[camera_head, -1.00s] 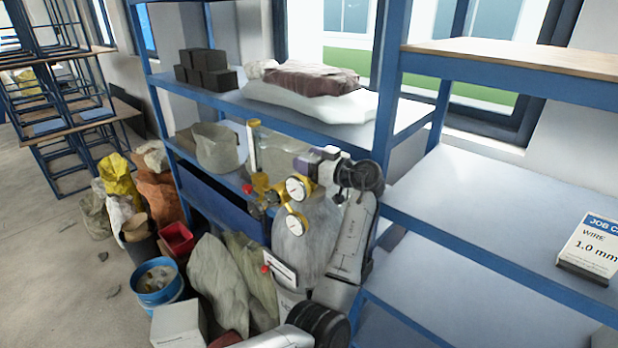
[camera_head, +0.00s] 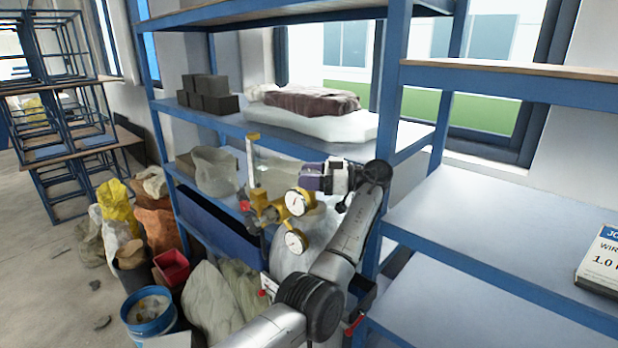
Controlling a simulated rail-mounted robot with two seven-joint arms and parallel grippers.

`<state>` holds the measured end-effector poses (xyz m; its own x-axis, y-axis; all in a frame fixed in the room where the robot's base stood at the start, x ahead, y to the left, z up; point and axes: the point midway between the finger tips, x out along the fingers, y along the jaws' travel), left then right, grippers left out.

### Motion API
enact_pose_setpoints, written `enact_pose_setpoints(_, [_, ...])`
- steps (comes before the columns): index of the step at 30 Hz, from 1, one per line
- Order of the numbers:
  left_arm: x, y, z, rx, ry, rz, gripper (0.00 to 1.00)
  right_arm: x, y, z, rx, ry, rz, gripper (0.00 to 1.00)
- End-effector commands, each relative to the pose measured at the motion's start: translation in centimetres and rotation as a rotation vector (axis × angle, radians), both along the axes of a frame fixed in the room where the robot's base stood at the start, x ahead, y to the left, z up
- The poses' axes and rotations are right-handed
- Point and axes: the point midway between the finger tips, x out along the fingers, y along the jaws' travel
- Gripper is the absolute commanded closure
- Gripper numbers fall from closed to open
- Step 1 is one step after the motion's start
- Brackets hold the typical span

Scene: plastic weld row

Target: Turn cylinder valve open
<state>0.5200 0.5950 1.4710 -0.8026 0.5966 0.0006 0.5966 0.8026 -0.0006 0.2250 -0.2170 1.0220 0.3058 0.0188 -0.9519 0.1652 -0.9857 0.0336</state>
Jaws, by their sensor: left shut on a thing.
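The gas cylinder (camera_head: 283,262) stands upright at the shelf's front, its body grey-white and partly covered by my arm. On its top is brass regulator hardware with two round white gauges, the upper gauge (camera_head: 299,202) and the lower gauge (camera_head: 295,241). A red knob shows at the left of the brass parts. My left gripper (camera_head: 305,179), purple and white, reaches in level beside the upper gauge. It is shut on the cylinder valve at the top; its fingertips and the valve's handle are mostly hidden. My right gripper is not in view.
A blue bucket (camera_head: 150,312), a red bin (camera_head: 171,268) and several bags stand on the floor at left.

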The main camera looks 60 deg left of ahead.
Motion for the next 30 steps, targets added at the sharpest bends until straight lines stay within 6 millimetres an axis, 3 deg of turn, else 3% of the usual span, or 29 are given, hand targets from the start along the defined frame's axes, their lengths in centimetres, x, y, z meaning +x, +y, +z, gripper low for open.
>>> enact_pose_setpoints(12, [-0.04,-0.01,0.13,0.0,-0.001,0.007,0.64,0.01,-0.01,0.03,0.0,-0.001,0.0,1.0])
enact_pose_setpoints(13, [-0.04,-0.01,0.13,0.0,-0.001,0.007,0.39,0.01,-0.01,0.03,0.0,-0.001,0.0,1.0])
enact_pose_setpoints(20, [-0.02,0.0,0.07,0.0,-0.001,0.006,0.17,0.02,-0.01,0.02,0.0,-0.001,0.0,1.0])
enact_pose_setpoints(30, [-0.28,0.53,0.07,0.001,-0.001,0.017,0.16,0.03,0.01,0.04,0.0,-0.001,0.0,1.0])
